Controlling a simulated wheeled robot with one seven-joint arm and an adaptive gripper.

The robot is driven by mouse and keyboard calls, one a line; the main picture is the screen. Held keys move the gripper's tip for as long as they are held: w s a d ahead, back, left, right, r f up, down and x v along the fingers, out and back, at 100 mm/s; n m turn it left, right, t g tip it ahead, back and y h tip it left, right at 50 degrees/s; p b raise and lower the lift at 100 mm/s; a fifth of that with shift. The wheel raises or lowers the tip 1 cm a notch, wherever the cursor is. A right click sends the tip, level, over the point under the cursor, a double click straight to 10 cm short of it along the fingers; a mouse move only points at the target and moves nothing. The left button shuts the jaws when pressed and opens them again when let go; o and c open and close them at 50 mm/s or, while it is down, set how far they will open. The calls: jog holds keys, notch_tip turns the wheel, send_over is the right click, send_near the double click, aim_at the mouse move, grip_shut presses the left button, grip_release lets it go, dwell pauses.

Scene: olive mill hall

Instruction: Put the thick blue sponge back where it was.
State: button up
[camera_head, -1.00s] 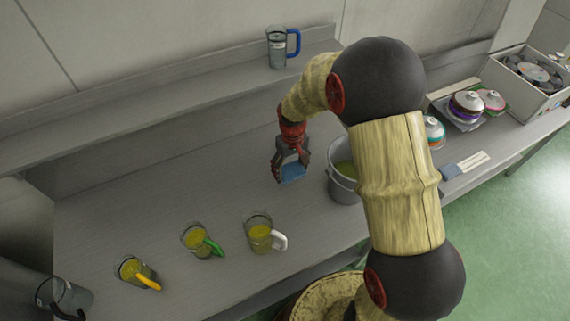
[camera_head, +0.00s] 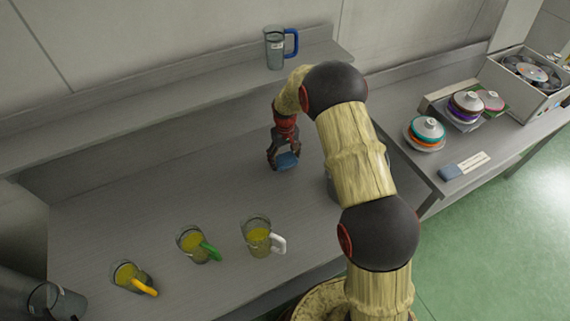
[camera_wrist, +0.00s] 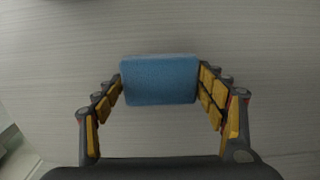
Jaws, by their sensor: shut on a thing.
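The thick blue sponge (camera_head: 287,160) is between the fingers of my gripper (camera_head: 281,163). In the wrist view the sponge (camera_wrist: 159,79) is a light blue block, gripped at its left and right sides by the yellow-padded fingers of my gripper (camera_wrist: 160,88). It is over the grey worktop (camera_head: 180,185), near the wall side. I cannot tell whether it touches the surface.
Glasses of yellow-green liquid with a yellow (camera_head: 130,277), a green (camera_head: 194,244) and a white handle (camera_head: 257,236) stand at the front. A blue-handled jug (camera_head: 276,48) stands on the shelf. Discs (camera_head: 427,132) sit on the right table. My arm hides the bucket.

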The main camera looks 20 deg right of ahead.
aim_at(285, 159)
jog(key=shift+f, duration=1.5)
jog(key=shift+f, duration=0.1)
jog(key=o, duration=1.1)
jog(key=shift+b, duration=0.3)
